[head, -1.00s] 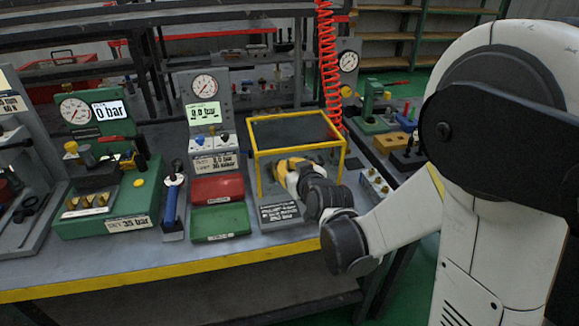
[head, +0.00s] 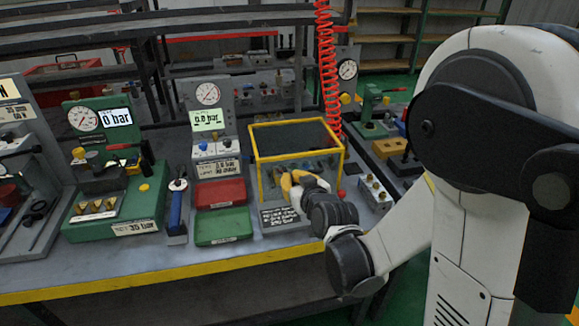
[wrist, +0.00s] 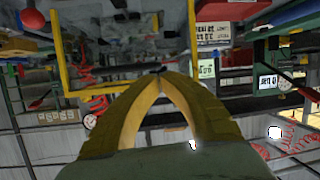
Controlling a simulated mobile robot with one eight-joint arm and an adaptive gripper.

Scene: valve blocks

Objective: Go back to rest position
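My gripper (head: 290,183) has yellow fingers and is at the open front of the yellow-framed box (head: 297,157) on the bench. In the wrist view the fingertips (wrist: 158,76) of my gripper meet, with a gap only between the curved finger bodies. No held object shows between them. My white and dark arm comes in from the right in the head view. The inside of the box is partly hidden behind my gripper and the frame.
A red tray (head: 219,193) and a green tray (head: 222,226) lie left of the box. A blue-handled tool (head: 178,208) and a green gauge block (head: 118,212) stand farther left. A red coiled hose (head: 325,75) hangs behind the box. A grey block (head: 374,194) is to its right.

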